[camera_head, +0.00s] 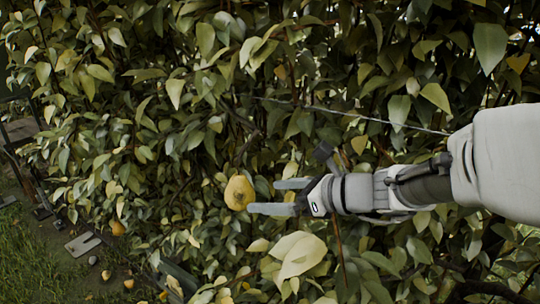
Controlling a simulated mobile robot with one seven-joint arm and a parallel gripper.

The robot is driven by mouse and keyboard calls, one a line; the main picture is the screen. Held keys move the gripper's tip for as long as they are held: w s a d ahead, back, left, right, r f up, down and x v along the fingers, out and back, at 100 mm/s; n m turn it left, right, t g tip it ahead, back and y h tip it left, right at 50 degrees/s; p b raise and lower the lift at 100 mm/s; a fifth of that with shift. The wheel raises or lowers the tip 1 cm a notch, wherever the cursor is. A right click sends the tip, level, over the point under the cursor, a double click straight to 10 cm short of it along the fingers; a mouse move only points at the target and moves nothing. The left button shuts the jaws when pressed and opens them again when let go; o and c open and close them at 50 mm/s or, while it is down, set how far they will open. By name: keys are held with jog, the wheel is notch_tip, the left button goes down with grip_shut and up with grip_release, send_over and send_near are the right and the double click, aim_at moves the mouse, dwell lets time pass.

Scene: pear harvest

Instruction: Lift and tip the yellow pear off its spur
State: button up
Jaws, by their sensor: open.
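The yellow pear (239,193) hangs among the leaves near the middle of the view. Its spur and stem are hidden or too small to make out. My gripper (262,196) reaches in from the right, with its two grey fingers apart and pointing left at the pear. The upper fingertip ends just right of the pear. The lower fingertip is close to the pear's lower right edge. I cannot tell whether either finger touches it. Nothing is held between the fingers.
Dense foliage surrounds the gripper. A thin wire (350,114) runs across above it. Large pale leaves (298,254) hang just below. An orange-yellow fruit (118,228) is at lower left, with fallen fruit and a flat plate (83,244) nearby.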

aim_at(247, 199)
jog(key=x, duration=0.9)
jog(key=shift+a, duration=0.1)
jog(key=c, duration=1.4)
jog(key=shift+o, duration=0.2)
jog(key=shift+r, duration=0.1)
jog(key=shift+s+d+r+g+h+p, duration=0.1)
jog(key=shift+s+d+g+h+p, duration=0.25)
jog(key=shift+p, duration=1.8)
jog(key=shift+s+p, duration=0.1)
jog(key=shift+p, duration=0.2)
jog(key=shift+s+d+r+m+g+h+p, duration=0.1)
jog(key=shift+s+m+g+h+p, duration=0.4)
jog(key=shift+p, duration=1.5)
jog(key=shift+g+p, duration=0.25)
jog(key=shift+p, duration=0.45)
jog(key=shift+s+d+r+g+h+p, duration=0.2)
jog(key=shift+s+g+h+p, duration=0.1)
jog(key=shift+p, duration=1.2)
